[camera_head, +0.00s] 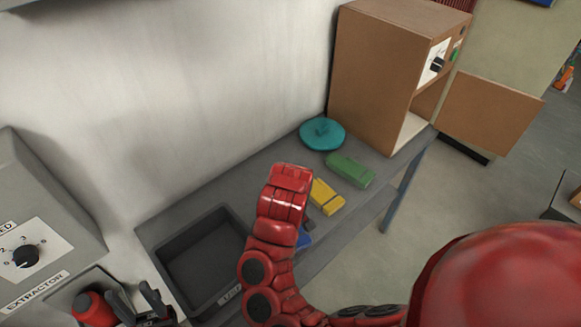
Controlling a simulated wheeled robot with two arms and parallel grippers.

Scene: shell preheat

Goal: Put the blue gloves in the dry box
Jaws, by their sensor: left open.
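A small blue patch (304,239) shows beside my right arm on the grey bench; it may be the gloves, but the arm hides most of it. An open-topped grey box (166,238) is at the bench's left end. Its label (229,296) is too small and too covered to read, so I cannot tell whether it is the dry box. My left gripper (140,303) is open and empty at the lower left, left of the grey box. My right arm bends up over the bench in the middle; its gripper's jaws cannot be made out.
Yellow (327,196) and green (350,169) blocks and a teal round lid (322,133) lie on the bench (270,151). A brown cabinet (385,65) with a dial stands at its far end, door (490,113) open. An extractor unit (40,225) is at left.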

